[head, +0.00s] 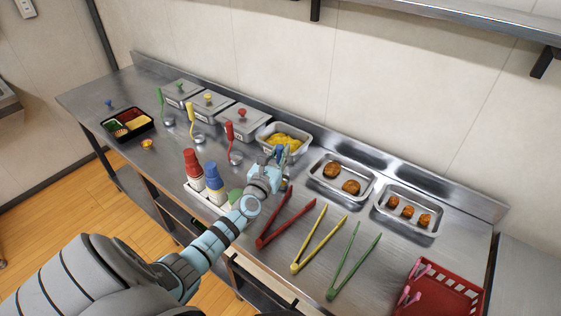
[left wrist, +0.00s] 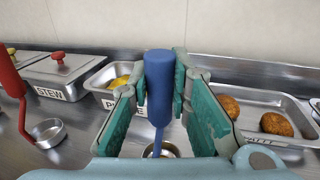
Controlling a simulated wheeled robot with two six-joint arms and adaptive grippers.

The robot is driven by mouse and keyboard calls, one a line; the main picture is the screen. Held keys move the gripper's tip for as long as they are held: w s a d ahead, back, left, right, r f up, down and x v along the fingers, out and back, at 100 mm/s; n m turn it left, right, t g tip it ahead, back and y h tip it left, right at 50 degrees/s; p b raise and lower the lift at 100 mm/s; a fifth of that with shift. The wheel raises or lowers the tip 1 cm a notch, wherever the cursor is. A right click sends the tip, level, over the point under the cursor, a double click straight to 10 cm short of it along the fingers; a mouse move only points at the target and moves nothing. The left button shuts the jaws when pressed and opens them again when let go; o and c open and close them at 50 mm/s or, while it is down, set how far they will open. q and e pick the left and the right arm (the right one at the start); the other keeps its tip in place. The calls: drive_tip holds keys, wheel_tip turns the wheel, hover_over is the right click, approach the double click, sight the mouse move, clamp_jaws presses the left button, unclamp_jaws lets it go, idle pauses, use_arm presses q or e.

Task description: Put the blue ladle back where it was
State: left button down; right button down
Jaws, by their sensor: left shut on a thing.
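My left gripper (head: 277,162) is over the counter, just in front of the open pan of yellow food (head: 262,144). In the left wrist view it is shut on the thick blue handle of the blue ladle (left wrist: 160,75), with a finger on each side. The ladle hangs upright, bowl (left wrist: 160,150) down. I cannot tell whether the bowl touches the counter. In the head view the gripper hides most of the ladle. My right gripper is not in view.
A red ladle (head: 234,142), yellow ladle (head: 193,121) and green ladle (head: 163,106) stand to the left. Bottles in a white tray (head: 208,199) are nearby. Red tongs (head: 286,219) lie in front, right of the gripper. A tray with two brown patties (head: 322,177) is to the right.

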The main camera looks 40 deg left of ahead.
use_arm(q)
drive_tip(key=shift+r, duration=0.1)
drive_tip(key=shift+f, duration=0.2)
drive_tip(key=c, duration=1.5)
unclamp_jaws()
drive_tip(key=shift+r, duration=0.1)
drive_tip(key=v, duration=0.1)
drive_tip(key=p+v, duration=0.1)
drive_tip(key=v, duration=0.1)
drive_tip(key=p+v, duration=0.1)
drive_tip(key=shift+s+d+r, duration=0.25)
drive_tip(key=shift+s+d, duration=0.05)
drive_tip(key=shift+d, duration=0.05)
drive_tip(key=v, duration=0.9)
drive_tip(key=shift+s+d, duration=0.25)
drive_tip(key=shift+s, duration=0.1)
drive_tip(key=shift+f, duration=0.1)
